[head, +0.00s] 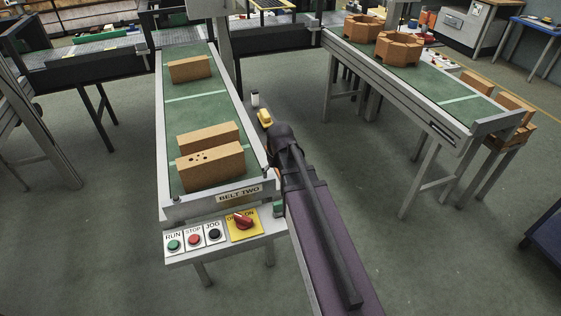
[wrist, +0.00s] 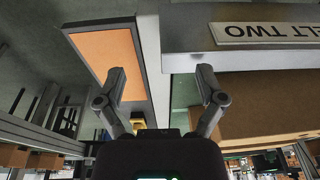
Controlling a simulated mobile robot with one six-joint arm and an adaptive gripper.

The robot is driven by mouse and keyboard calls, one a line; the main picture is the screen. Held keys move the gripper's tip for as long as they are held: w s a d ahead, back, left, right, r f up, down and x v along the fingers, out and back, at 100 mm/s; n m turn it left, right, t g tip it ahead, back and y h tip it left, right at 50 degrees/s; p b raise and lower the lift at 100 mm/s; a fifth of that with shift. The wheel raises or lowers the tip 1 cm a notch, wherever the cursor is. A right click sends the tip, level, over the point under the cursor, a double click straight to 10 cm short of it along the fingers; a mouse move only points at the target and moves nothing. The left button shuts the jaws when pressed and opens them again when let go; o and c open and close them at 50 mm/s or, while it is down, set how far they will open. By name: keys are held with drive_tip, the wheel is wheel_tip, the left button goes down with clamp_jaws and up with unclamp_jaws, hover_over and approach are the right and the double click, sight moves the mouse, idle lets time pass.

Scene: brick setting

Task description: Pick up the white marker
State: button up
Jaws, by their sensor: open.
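I cannot make out a white marker for certain in either view. A small pale upright thing (head: 255,98) shows in the head view beside the right rail of belt two, too small to identify. My gripper (wrist: 162,82) is open in the wrist view, its two fingers spread with nothing between them. In the head view my arm reaches up along the right side of belt two, and its far end hides what lies behind it.
Belt two (head: 184,125) carries several brown bricks (head: 210,166). Its BELT TWO sign (wrist: 265,32) is close in the wrist view, near the right finger. A button panel (head: 205,236) is at its front. Another conveyor (head: 440,90) stands right, with open floor between.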

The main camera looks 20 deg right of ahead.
drive_tip(key=s+a+g, duration=0.2)
drive_tip(key=s+a, duration=0.4)
drive_tip(key=s, duration=0.5)
drive_tip(key=shift+s+a+f, duration=0.2)
drive_tip(key=shift+s, duration=0.15)
drive_tip(key=c, duration=0.4)
drive_tip(key=shift+s, duration=0.1)
drive_tip(key=shift+c, duration=0.2)
